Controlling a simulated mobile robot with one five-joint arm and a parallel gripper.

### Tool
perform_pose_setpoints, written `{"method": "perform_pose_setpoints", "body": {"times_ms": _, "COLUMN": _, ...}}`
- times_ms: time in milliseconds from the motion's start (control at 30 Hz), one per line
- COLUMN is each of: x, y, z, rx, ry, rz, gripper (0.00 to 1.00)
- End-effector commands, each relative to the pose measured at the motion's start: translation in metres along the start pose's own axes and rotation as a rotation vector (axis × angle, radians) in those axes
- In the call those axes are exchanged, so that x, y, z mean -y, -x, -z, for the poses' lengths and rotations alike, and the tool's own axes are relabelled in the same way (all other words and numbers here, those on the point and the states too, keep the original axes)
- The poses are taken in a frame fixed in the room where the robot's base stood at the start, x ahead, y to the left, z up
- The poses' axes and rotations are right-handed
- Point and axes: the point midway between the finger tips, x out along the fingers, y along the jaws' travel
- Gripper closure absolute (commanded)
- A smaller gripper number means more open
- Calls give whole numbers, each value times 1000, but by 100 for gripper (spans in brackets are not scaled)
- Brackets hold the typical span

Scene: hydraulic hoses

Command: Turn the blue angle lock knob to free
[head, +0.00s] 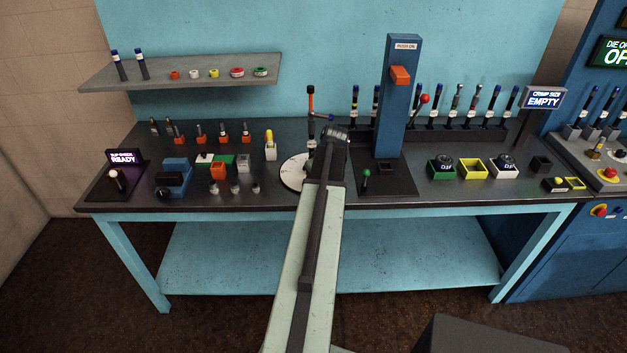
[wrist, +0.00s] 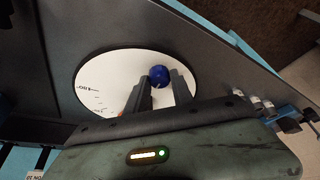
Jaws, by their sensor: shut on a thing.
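The blue angle lock knob (wrist: 158,72) sits on the white round dial (wrist: 105,82) in the wrist view. The dial has black angle marks and figures along its left part. My gripper (wrist: 161,80) reaches over the dial, and its two dark fingers are shut on the blue knob, one at each side. In the head view the white dial (head: 291,176) shows to the left of my arm. The knob and fingertips are hidden there behind my wrist. Which way the knob is set cannot be told.
An upright hose assembly with an orange top (head: 311,100) stands behind the dial. The blue push-on post (head: 388,120) is just right of my arm. Small coloured blocks (head: 222,160) and a blue device (head: 173,178) are to the left. Green, yellow and white bins (head: 472,176) are to the right.

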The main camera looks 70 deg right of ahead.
Motion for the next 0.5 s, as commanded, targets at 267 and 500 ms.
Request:
{"method": "perform_pose_setpoints", "body": {"times_ms": 267, "x": 0, "y": 0, "z": -1, "rx": 2, "ry": 0, "rz": 1, "gripper": 50}}
{"method": "perform_pose_setpoints", "body": {"times_ms": 500, "x": 0, "y": 0, "z": 0, "rx": 1, "ry": -1, "rz": 0, "gripper": 50}}
